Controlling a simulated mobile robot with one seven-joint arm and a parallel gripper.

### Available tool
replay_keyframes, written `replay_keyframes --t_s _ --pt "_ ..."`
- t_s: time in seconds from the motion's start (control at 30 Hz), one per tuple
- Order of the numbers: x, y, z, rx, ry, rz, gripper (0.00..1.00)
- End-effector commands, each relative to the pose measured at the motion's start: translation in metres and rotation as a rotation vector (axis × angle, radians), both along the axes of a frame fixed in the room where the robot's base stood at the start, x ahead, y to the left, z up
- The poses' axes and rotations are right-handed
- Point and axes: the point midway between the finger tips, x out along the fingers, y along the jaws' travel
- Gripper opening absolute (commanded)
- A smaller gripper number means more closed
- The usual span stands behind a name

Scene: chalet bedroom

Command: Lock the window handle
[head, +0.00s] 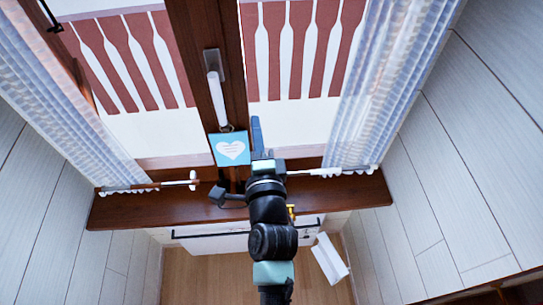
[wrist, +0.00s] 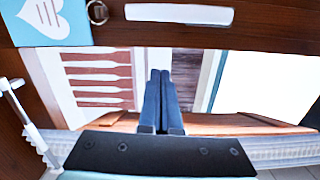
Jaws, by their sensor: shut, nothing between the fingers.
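The window handle (head: 217,95) is white, on a grey plate on the dark brown middle post of the window. Its lever hangs downward along the post.
White curtains (head: 395,75) hang at both sides of the window. A brown sill (head: 135,210) runs below, with thin white curtain rods (head: 150,186) just above it. A radiator (head: 205,242) stands under the sill. Sloped panelled walls close in on both sides.

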Motion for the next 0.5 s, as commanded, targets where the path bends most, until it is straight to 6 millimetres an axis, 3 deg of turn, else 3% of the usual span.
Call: replay_keyframes --t_s 0.2,0.5 --pt "-0.044 -0.002 -0.004 0.001 0.001 -0.001 0.0" --pt "-0.074 -0.004 -0.001 0.001 0.001 0.0 0.0"
